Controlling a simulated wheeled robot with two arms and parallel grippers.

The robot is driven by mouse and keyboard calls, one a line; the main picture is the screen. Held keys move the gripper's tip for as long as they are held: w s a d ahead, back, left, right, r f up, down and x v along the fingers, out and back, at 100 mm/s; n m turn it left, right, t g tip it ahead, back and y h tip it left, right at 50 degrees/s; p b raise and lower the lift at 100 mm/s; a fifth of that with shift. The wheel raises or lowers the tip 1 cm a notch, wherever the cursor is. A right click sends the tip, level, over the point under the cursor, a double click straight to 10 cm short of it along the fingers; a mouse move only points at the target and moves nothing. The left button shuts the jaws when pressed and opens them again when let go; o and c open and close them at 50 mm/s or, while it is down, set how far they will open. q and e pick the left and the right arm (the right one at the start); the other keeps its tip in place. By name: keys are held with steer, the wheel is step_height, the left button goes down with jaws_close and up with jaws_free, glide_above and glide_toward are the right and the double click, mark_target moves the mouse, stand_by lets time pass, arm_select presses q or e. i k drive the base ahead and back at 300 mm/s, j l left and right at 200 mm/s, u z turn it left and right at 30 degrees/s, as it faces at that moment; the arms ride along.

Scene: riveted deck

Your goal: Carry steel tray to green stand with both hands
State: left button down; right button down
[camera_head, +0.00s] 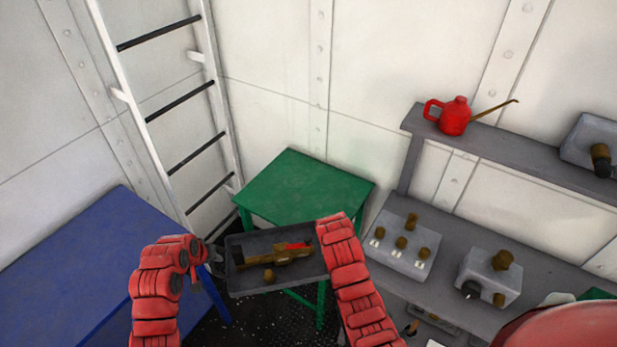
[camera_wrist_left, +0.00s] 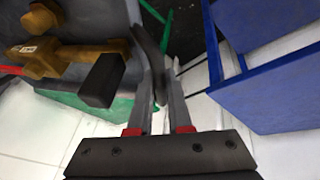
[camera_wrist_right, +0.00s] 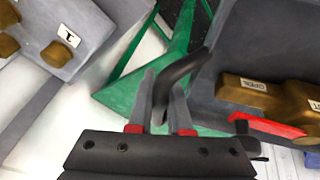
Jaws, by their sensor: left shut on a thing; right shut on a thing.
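The steel tray (camera_head: 278,285) is a dark grey shallow tray held between my two arms, in front of the green stand. It carries a brass valve-like part with a red handle (camera_head: 290,248) and a small brass knob piece (camera_head: 269,276). My left gripper (camera_wrist_left: 160,85) is shut on the tray's dark handle at its left end. My right gripper (camera_wrist_right: 163,85) is shut on the handle at the right end; in the head view my right arm hides it. The green stand (camera_head: 300,187) has a bare top and stands just behind the tray.
A blue table (camera_head: 95,250) is at the left, near my left arm. At the right, a grey bench (camera_head: 440,262) holds boxes with brass knobs, and a shelf above holds a red oil can (camera_head: 455,116).

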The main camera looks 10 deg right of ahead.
mark_target(305, 191)
steer(key=i+l, duration=0.75)
steer(key=i, duration=0.25)
